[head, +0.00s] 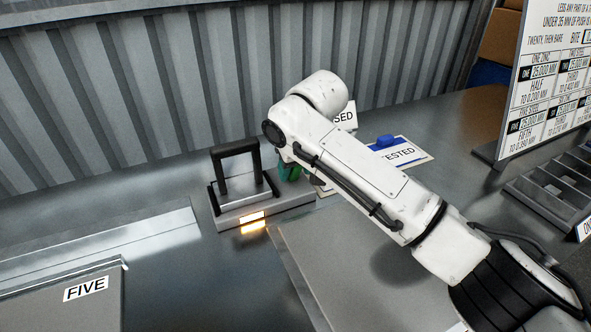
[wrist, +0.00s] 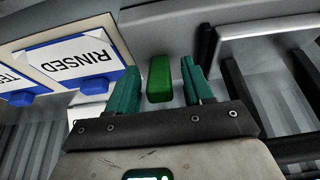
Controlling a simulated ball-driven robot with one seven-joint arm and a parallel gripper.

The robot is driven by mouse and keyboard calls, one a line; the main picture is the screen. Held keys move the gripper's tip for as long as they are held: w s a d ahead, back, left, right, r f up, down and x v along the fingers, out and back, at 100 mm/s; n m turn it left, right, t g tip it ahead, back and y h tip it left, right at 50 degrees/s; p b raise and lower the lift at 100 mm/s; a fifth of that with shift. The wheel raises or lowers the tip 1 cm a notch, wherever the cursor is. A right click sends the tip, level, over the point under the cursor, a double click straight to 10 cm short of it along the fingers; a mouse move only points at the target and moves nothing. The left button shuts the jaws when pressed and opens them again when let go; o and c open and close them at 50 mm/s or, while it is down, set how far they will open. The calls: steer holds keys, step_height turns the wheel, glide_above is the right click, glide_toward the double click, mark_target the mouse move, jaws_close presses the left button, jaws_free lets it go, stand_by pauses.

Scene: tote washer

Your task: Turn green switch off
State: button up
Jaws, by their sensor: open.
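The green switch (wrist: 159,78) is a rounded block in the middle of the wrist view, on a grey housing. My gripper (wrist: 161,68) is open, with one teal finger on each side of the switch and a visible gap to each. In the head view my gripper (head: 289,171) is at the right end of the grey switch base (head: 226,220), partly hidden by my white arm. There I cannot tell the switch apart from the fingers. A lit amber-white lamp (head: 252,217) glows on the front of the base.
A black handle (head: 237,147) stands up from the base, left of my gripper. A RINSED card (wrist: 77,60) and blue blocks lie close by in the wrist view. A TESTED card (head: 420,155) lies behind my arm. A corrugated wall (head: 130,90) closes off the back.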

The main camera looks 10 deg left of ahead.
steer(key=shift+w+a+f, duration=0.1)
steer(key=shift+f, duration=0.4)
jaws_close()
stand_by(0.3)
